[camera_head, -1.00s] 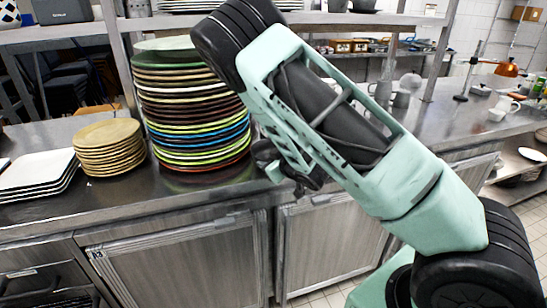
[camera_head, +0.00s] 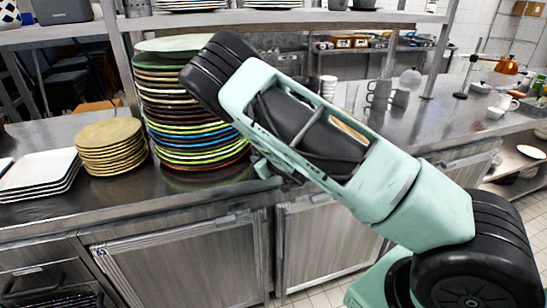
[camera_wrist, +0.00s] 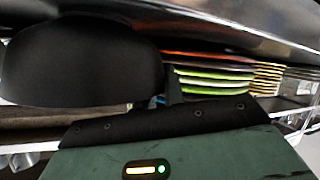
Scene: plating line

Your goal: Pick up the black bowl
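A large smooth black rounded thing, which looks like the black bowl (camera_wrist: 80,62), fills the left of the wrist view, very close to the camera. Its domed side is towards the top of that picture. My gripper (camera_wrist: 158,100) shows there only as a dark finger at the bowl's right edge, above the dark green wrist body. I cannot tell whether the finger touches the bowl or whether the fingers are shut on it. In the head view my arm hides most of the gripper and this bowl; the wrist end is over the counter, right of the plate stack.
A tall stack of coloured plates (camera_head: 194,120) stands beside the arm, with tan plates (camera_head: 110,147) and white square plates (camera_head: 40,172) left of it. Dark dishes (camera_head: 364,4) sit on the upper shelf. Grey mugs (camera_head: 380,93) stand behind the arm; the steel counter (camera_head: 440,122) further right is mostly clear.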

